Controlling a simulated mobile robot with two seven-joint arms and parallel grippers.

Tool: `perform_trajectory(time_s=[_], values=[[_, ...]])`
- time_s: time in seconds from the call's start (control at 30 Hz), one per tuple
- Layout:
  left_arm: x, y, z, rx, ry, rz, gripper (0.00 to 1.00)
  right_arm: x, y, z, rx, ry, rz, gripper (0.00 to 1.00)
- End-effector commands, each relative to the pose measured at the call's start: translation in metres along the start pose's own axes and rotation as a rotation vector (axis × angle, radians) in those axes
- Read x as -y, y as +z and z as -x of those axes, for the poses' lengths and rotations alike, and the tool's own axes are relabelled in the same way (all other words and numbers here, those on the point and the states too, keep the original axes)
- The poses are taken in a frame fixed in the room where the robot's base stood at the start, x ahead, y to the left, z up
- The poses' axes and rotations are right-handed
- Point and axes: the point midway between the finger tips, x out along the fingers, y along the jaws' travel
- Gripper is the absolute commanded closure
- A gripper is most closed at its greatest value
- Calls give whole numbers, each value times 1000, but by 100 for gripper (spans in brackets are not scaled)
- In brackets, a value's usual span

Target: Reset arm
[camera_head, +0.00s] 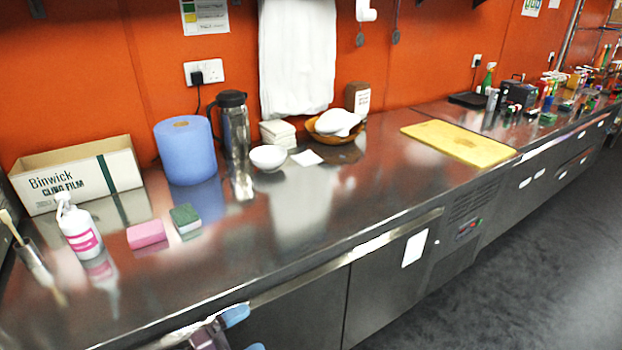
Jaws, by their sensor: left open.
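My left gripper (244,331) shows at the bottom edge, in front of the steel counter's front edge. Its two blue fingertips are apart, with nothing seen between them. Most of it and its arm lie below the picture. My right gripper and arm are not in view.
The steel counter (330,215) runs along the orange wall. On it stand a cling film box (80,178), a white bottle (80,232), sponges (147,234), a blue roll (186,152), a flask (236,140), a bowl (268,157) and a yellow board (460,143). The floor (500,270) at right is clear.

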Motion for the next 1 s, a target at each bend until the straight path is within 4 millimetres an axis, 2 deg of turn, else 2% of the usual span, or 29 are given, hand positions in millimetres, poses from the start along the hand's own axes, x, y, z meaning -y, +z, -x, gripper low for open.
perform_trajectory(time_s=[0.03, 0.1, 0.17, 0.3, 0.4, 0.6, 0.87, 0.9, 1.0], values=[[-5, 11, 20, 88, -14, 72, 7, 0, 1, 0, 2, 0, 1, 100], [-10, 26, 47, 207, -34, 166, 7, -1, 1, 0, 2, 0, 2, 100], [-16, 38, 72, 308, -48, 245, 7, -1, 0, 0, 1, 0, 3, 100], [-32, 60, 136, 542, -74, 426, 7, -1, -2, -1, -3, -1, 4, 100], [-45, 69, 183, 694, -87, 543, 7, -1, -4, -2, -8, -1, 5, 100], [-64, 72, 254, 912, -100, 707, 7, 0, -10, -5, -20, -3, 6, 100], [-82, 62, 328, 1126, -104, 863, 7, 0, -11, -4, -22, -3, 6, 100], [-84, 60, 318, 1115, -123, 883, 7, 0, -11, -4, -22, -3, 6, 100], [-91, 54, 306, 1106, -159, 924, 7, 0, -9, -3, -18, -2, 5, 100]])
